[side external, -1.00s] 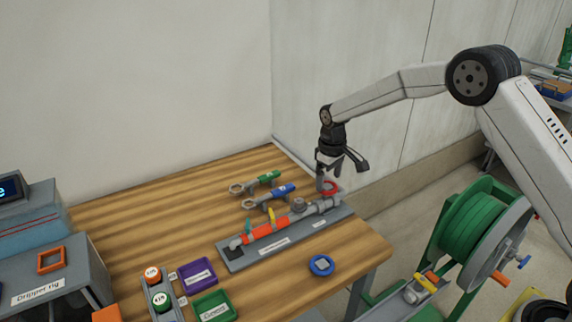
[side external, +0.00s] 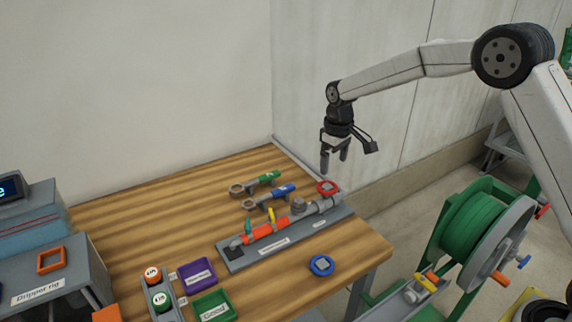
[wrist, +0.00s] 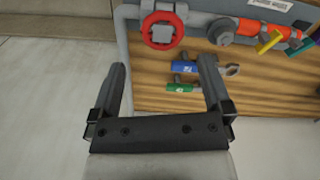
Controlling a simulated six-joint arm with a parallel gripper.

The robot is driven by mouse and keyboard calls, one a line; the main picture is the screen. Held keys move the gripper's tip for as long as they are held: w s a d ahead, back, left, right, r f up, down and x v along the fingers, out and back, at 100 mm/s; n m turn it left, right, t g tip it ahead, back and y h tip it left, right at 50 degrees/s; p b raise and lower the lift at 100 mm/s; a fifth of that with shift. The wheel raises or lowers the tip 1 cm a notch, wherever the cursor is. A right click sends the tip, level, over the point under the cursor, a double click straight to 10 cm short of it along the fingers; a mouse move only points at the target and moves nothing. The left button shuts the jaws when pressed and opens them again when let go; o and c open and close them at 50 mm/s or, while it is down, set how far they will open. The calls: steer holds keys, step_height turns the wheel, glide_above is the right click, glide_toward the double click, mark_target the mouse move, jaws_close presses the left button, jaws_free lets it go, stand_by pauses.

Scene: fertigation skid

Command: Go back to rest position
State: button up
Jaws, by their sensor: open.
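My gripper (side external: 334,163) is open and empty. It hangs pointing down above the far right part of the wooden table (side external: 130,215), over the end of a pipe assembly. In the wrist view the two fingers of my gripper (wrist: 160,80) are spread wide with nothing between them. A red ring-shaped handle (side external: 328,187) sits on the right end of the pipe, below and apart from my fingers. The red handle also shows at the top of the wrist view (wrist: 178,18).
The pipe assembly has a grey base plate (side external: 232,263). Green (side external: 268,178) and blue (side external: 284,190) handled tools lie behind it. A blue ring (side external: 321,265), a purple tray (side external: 183,279) and a green tray (side external: 229,306) are nearer. A green hose reel (side external: 470,222) stands right of the table.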

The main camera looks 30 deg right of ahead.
steer(key=s+f+m+t, duration=0.1)
steer(key=s+m+t, duration=0.1)
steer(key=s, duration=2.4)
steer(key=shift+f+m, duration=0.25)
steer(key=shift+m, duration=0.15)
